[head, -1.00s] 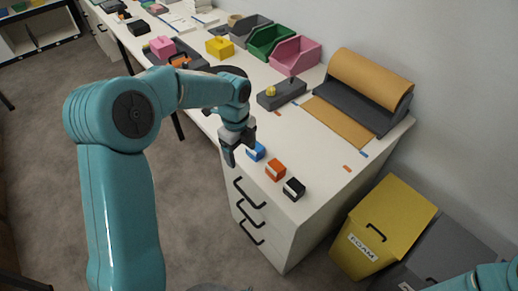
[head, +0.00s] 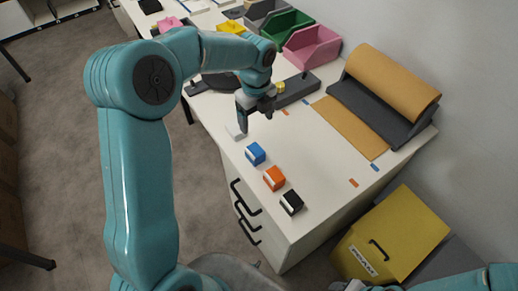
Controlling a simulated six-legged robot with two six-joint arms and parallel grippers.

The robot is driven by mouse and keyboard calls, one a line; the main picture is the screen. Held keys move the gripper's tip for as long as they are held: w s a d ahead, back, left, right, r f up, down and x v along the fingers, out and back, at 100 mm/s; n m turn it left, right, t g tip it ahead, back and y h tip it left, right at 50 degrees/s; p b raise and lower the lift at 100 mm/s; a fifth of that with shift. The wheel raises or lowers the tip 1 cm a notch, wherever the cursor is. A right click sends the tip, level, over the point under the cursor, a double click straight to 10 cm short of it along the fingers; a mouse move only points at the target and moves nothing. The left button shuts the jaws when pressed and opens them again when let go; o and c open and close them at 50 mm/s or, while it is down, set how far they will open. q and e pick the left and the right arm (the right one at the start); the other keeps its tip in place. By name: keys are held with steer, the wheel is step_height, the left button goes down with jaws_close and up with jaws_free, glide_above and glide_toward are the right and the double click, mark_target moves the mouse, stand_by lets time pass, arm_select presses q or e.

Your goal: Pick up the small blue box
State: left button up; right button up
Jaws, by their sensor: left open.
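The small blue box (head: 255,154) sits on the white desk (head: 318,165) near its front edge, in a row with an orange box (head: 274,178) and a black box (head: 291,202). A small white box (head: 236,132) lies just behind the blue one, partly below my gripper. My left gripper (head: 256,115) is open and empty, pointing down above the desk, behind the blue box and apart from it. My right arm shows only at the bottom right corner; its gripper is out of the frame.
Pink (head: 311,47) and green (head: 286,31) bins stand at the back of the desk. A brown paper roll (head: 392,78) on a dark holder stands at the right. A yellow bin (head: 400,240) is on the floor beside the drawers.

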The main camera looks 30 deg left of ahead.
arm_select(q)
glide_above(255, 150)
step_height(255, 150, down, 10)
steer(key=shift+s+d+f+p, duration=0.1)
steer(key=shift+d+p, duration=0.05)
steer(key=shift+p, duration=0.2)
steer(key=shift+s+a+f, duration=0.2)
steer(key=shift+f, duration=0.25)
steer(key=f, duration=0.2)
steer(key=f+p, duration=0.1)
steer(key=f, duration=0.1)
steer(key=shift+w, duration=0.3)
steer(key=shift+f, duration=0.35)
steer(key=shift+s, duration=0.1)
steer(key=shift+c, duration=0.6)
steer(key=c, duration=0.9)
